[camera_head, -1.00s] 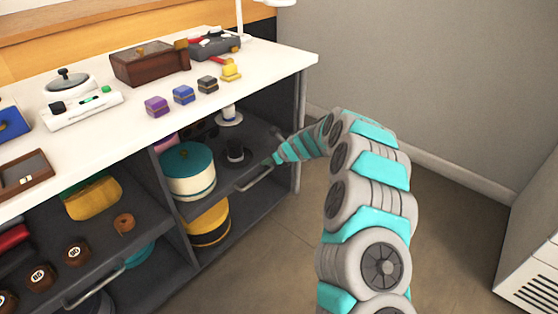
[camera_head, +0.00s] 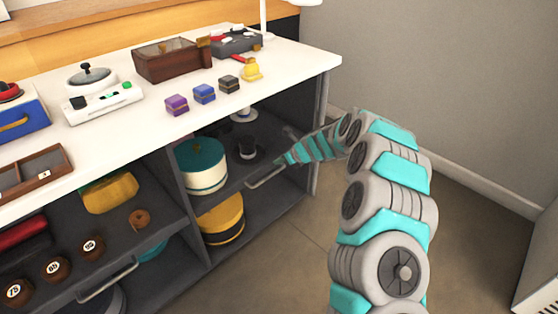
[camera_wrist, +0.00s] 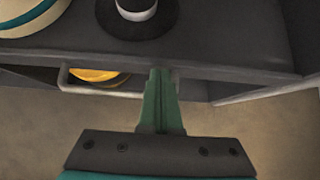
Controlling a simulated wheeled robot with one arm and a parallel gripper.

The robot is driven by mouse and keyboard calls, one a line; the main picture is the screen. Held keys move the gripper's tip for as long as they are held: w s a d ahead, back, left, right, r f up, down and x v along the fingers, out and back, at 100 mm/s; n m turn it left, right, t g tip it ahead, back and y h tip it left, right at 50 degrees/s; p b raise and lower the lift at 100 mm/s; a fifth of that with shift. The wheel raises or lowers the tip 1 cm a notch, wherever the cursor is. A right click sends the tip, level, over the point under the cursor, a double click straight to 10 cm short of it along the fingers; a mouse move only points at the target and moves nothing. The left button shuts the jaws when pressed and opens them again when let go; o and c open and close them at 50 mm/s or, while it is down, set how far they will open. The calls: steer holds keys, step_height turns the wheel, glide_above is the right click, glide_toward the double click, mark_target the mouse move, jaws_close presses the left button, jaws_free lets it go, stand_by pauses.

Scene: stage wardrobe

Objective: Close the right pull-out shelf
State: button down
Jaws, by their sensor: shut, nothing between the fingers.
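The right pull-out shelf (camera_head: 229,185) is a dark board in the right bay of the cabinet, with a pale bar handle (camera_head: 265,177) on its front edge. It carries a teal-lidded round box (camera_head: 203,175) and a small black hat (camera_head: 246,152) with a white band. How far it sticks out is hard to judge. My gripper (camera_head: 284,160) is at the right part of the shelf's front, right of the handle. In the wrist view my shut, empty fingers (camera_wrist: 161,75) overlap the shelf's front edge (camera_wrist: 220,73), beside the handle (camera_wrist: 100,91); contact is unclear.
The white countertop (camera_head: 130,130) above holds blocks, a wooden box (camera_head: 170,62) and other props. A left shelf (camera_head: 165,212) with its own handle (camera_head: 107,280) holds several items. A yellow drum (camera_head: 221,220) stands below the right shelf. Open floor (camera_head: 275,250) lies in front.

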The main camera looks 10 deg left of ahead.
steer(key=s+d+f+v, duration=0.1)
steer(key=d+f+v, duration=0.1)
steer(key=v, duration=1.1)
steer(key=s+r+n+g, duration=0.1)
steer(key=s+r+n, duration=0.35)
steer(key=s, duration=0.25)
steer(key=s+a+r+n+g, duration=0.1)
steer(key=s+r+n+g, duration=0.15)
steer(key=s+n, duration=0.4)
steer(key=s+r+n+g, duration=0.1)
steer(key=s+r+n, duration=0.25)
steer(key=s, duration=0.45)
steer(key=s+d+n+g+h, duration=0.1)
steer(key=s+d+n+h, duration=0.2)
steer(key=s, duration=1.1)
steer(key=s+d+n+g+h, duration=0.2)
steer(key=s+d+n+h, duration=0.2)
steer(key=s+d+n, duration=0.4)
steer(key=s+d, duration=0.6)
steer(key=s, duration=0.1)
steer(key=shift+s+r, duration=0.25)
